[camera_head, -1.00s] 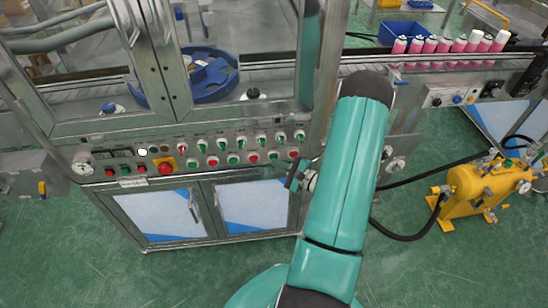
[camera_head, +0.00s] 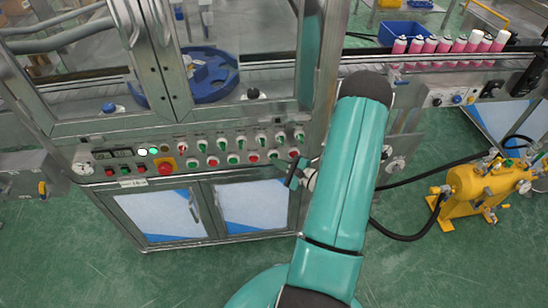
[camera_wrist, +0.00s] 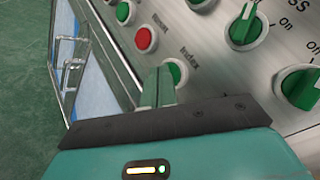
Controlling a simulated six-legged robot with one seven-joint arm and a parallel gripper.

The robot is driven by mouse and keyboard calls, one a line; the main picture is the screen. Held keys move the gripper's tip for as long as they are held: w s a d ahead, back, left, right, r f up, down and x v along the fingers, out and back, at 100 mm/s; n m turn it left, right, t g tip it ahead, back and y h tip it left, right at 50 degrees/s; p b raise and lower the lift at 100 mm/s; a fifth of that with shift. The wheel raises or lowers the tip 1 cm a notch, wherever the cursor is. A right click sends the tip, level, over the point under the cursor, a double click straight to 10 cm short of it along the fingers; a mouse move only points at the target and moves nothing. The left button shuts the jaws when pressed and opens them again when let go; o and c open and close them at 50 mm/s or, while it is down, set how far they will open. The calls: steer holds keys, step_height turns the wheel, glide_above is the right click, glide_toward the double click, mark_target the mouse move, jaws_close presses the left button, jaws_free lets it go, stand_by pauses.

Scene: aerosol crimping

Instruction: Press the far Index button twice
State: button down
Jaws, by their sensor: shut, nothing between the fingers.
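In the wrist view my gripper (camera_wrist: 160,88) is shut and empty. Its fingertips are at the green button (camera_wrist: 177,72) beside the printed word "Index". The fingers cover part of this button, and I cannot tell whether it is pressed in. In the head view my gripper (camera_head: 293,174) is at the right end of the lower button row on the control panel (camera_head: 215,175). The button itself is hard to make out there, behind and beside the gripper.
A red button (camera_wrist: 146,40) sits beside the Index button, with green rotary knobs (camera_wrist: 301,86) nearby. In the head view the panel has a red emergency stop (camera_head: 165,169) and a lit green lamp (camera_head: 153,151). A yellow tank unit (camera_head: 480,187) stands on the floor at right.

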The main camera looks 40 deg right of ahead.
steer(key=shift+s, duration=0.1)
steer(key=shift+s+a, duration=0.45)
steer(key=shift+s, duration=0.15)
steer(key=s+a, duration=0.1)
steer(key=s, duration=0.1)
steer(key=s+a, duration=0.1)
steer(key=s, duration=0.1)
steer(key=shift+a, duration=0.4)
stand_by(0.8)
